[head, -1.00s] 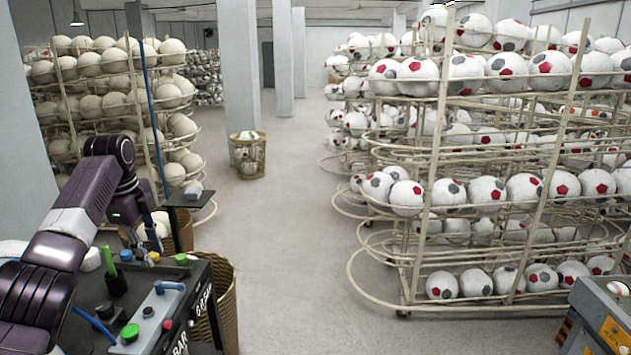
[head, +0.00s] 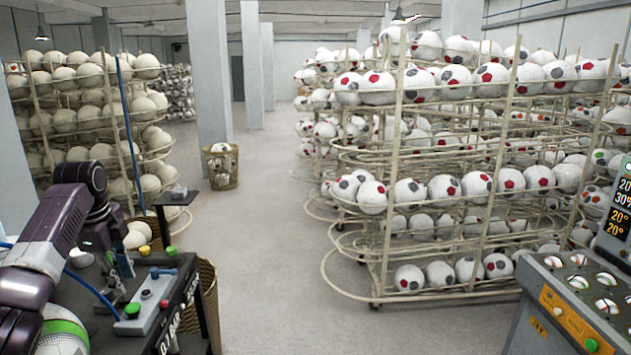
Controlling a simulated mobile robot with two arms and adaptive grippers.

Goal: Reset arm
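My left arm comes in from the left, dark purple, bent at the elbow. My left gripper (head: 122,264) hangs low at its end, over the back part of the dark press table (head: 190,318). It is small and partly lost against the dark table, so I cannot tell whether its fingers are open or shut. I see no ball in it. My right arm and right gripper are not in this view.
A grey control box (head: 148,300) with a green button stands on the table. A white-green ball (head: 60,332) is at lower left. Ball racks (head: 390,190) stand right, a machine (head: 570,310) at lower right. The aisle floor (head: 270,290) is clear.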

